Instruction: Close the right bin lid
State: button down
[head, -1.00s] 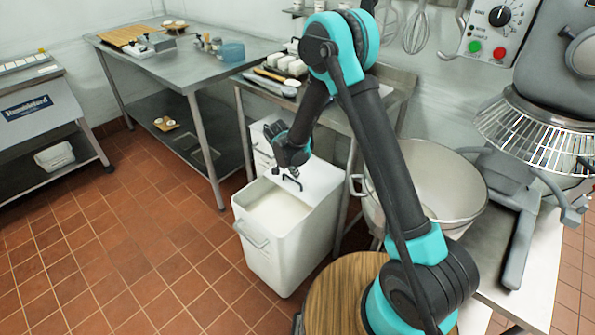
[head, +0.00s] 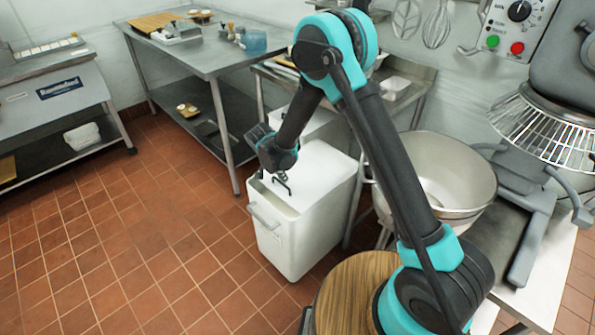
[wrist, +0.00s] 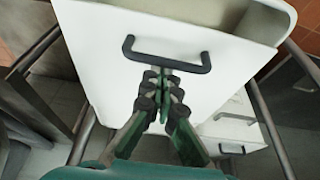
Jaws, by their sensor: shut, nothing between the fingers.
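The white right bin (head: 310,235) stands on the tiled floor below my arm. Its white lid (head: 318,165) covers the back and most of the top, leaving a narrow gap at the front. The lid (wrist: 120,75) fills the middle of the wrist view, with its black handle (wrist: 165,62). The handle also shows in the head view (head: 284,186). My gripper (head: 277,170) is low over the lid at the handle. In the wrist view my gripper (wrist: 160,85) is shut and empty, its tips right beside the handle; contact cannot be told.
A second white bin (head: 302,118) stands behind, partly hidden by my arm. A steel mixing bowl (head: 450,185) and a mixer with a wire guard (head: 545,130) are at the right. A round wooden top (head: 345,290) is in front. Open floor lies left.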

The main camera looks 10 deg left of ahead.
jog(key=shift+s+a, duration=0.45)
jog(key=shift+s, duration=0.25)
jog(key=shift+s+a, duration=0.5)
jog(key=shift+s, duration=0.25)
jog(key=shift+s+a, duration=0.45)
jog(key=shift+s, duration=0.25)
